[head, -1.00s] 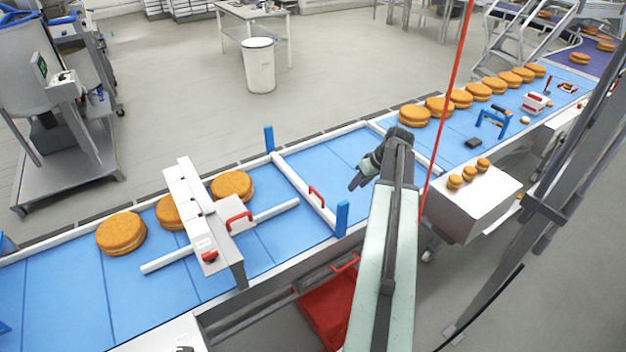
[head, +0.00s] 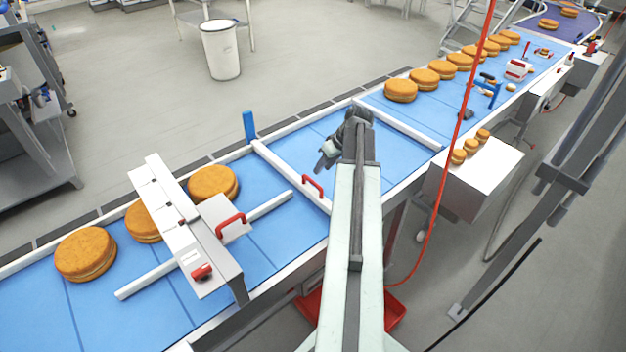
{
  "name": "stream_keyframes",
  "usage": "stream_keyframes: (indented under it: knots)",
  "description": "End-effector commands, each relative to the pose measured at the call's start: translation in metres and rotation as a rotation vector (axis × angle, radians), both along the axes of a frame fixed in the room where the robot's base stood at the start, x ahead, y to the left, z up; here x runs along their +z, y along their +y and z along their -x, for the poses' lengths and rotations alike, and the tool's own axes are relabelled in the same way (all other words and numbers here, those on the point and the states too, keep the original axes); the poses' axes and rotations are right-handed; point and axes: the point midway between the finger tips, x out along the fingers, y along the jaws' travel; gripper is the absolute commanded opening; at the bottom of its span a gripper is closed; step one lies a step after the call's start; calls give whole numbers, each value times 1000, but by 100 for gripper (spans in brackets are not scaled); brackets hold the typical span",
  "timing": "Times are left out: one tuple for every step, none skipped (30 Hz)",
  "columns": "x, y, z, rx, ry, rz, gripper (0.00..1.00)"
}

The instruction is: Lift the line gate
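The line gate (head: 272,162) is a white bar lying across the blue conveyor belt, with a red handle (head: 313,187) near its front end. A blue post (head: 249,127) stands at its far end; the near end is partly hidden by my arm. My gripper (head: 321,161) is dark grey and hangs over the belt, just behind and right of the red handle in the picture. Its fingers look parted, with nothing between them, and appear apart from the handle.
A white machine with a second red handle (head: 230,220) spans the belt at left, by several orange-brown cake rounds (head: 86,254). More rounds (head: 400,91) line the belt beyond a second white bar (head: 398,124). A red cable (head: 459,130) hangs right of my arm.

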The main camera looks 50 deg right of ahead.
Motion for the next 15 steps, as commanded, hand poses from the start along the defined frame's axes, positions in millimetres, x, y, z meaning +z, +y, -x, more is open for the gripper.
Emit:
stream_keyframes:
  knots:
    - [-3,0,-1,0,0,0,36]
    - [-5,0,-1,0,0,0,36]
    - [-9,1,-2,0,0,0,36]
    - [-12,1,-4,0,0,0,36]
    - [-16,1,-5,0,0,0,36]
    - [-22,2,-7,0,0,0,36]
    - [-27,3,-9,0,0,0,36]
    - [-32,3,-11,1,0,0,36]
    - [-39,4,-14,1,0,0,36]
    - [-45,5,-16,1,0,0,36]
    - [-50,6,-19,1,0,0,36]
    - [-57,6,-21,1,0,1,36]
    - [-61,7,-23,1,0,1,36]
    - [-65,8,-25,0,0,1,36]
    - [-69,9,-28,0,0,0,36]
